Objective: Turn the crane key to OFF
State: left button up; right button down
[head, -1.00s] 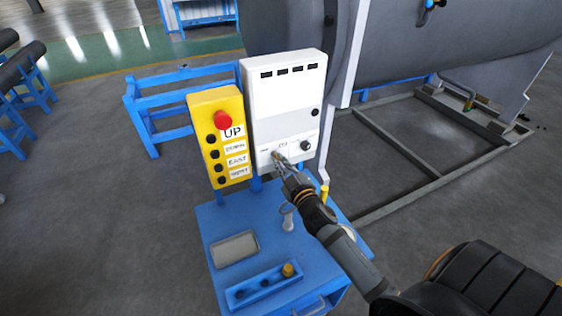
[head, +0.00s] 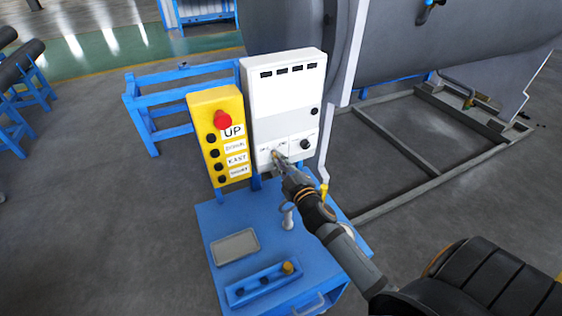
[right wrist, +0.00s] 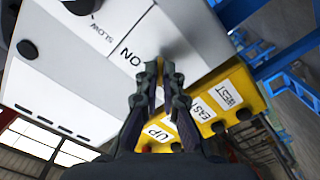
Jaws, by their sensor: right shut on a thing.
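The white control box (head: 284,100) stands upright on the blue cart, with the key area low on its front. My right gripper (head: 279,160) reaches up to that area; its two fingers are closed together at the panel. In the right wrist view the fingertips (right wrist: 165,66) meet on the panel beside the "ON" label (right wrist: 131,55). They are shut on the crane key, which is mostly hidden between them, so its exact angle cannot be told. My left gripper is not in view.
A yellow pendant (head: 218,138) with a red button (head: 222,120) stands just left of the box. A black knob (head: 305,144) is to the right of the key area. Below, the blue cart (head: 213,219) holds a grey tray (head: 234,247) and a blue block with knobs (head: 262,287).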

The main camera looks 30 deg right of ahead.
jog(key=c, duration=1.5)
grip_release()
jog(key=s, duration=1.2)
jog(key=shift+a, duration=0.4)
